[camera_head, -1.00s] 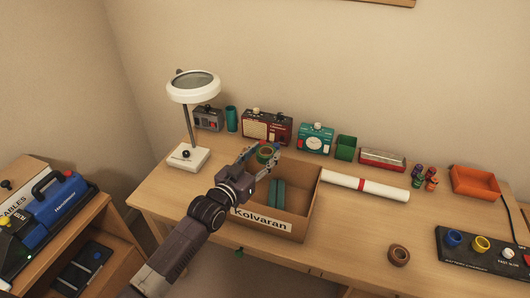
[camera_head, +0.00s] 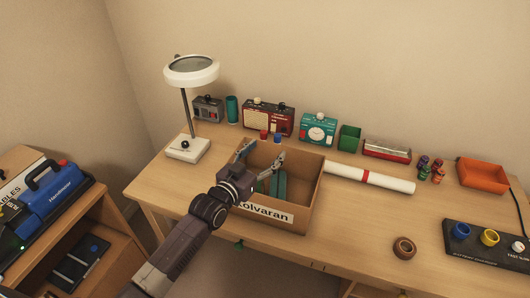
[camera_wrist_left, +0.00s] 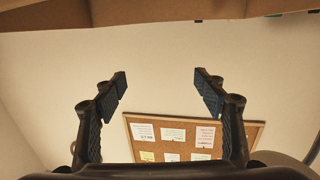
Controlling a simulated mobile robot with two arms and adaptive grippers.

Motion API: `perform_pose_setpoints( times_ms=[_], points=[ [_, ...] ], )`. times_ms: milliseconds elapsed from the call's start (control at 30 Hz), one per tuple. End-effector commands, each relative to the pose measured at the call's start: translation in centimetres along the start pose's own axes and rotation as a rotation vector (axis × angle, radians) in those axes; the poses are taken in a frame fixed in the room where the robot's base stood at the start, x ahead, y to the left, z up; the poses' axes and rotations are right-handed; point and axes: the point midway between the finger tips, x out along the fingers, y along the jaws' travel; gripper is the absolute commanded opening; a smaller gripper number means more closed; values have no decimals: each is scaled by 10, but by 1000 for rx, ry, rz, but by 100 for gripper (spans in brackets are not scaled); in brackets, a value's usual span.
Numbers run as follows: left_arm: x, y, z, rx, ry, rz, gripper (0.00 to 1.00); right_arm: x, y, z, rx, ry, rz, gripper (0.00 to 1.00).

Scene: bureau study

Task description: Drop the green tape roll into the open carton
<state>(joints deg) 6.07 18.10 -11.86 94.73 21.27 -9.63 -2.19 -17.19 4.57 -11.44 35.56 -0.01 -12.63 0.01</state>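The open carton (camera_head: 314,195), marked "Kolvaran", stands on the desk with teal pieces (camera_head: 279,187) inside. My left gripper (camera_head: 262,152) is over the carton's left part, with its fingers spread. In the left wrist view the left gripper (camera_wrist_left: 161,82) is open, with nothing between its fingers. The green tape roll does not show in either view now. Part of the carton's inside is hidden by its front wall and my gripper. My right gripper is not in view.
A lamp (camera_head: 187,149) stands left of the carton. A brown tape roll (camera_head: 404,248) lies on clear desk at the right.

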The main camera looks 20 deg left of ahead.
Motion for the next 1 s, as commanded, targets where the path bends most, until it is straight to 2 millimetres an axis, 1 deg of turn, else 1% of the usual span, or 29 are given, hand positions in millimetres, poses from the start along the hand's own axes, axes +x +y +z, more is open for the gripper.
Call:
perform_pose_setpoints(
  times_ms=[233,367,800,1000],
  points=[
    [-3,0,1,0,-1,0,65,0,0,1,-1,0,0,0],
    [-15,0,1,-1,-2,0,65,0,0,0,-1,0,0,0],
    [-92,0,2,1,-4,0,65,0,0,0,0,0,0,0],
    [-113,0,1,0,-1,0,65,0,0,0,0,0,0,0]
  ],
)
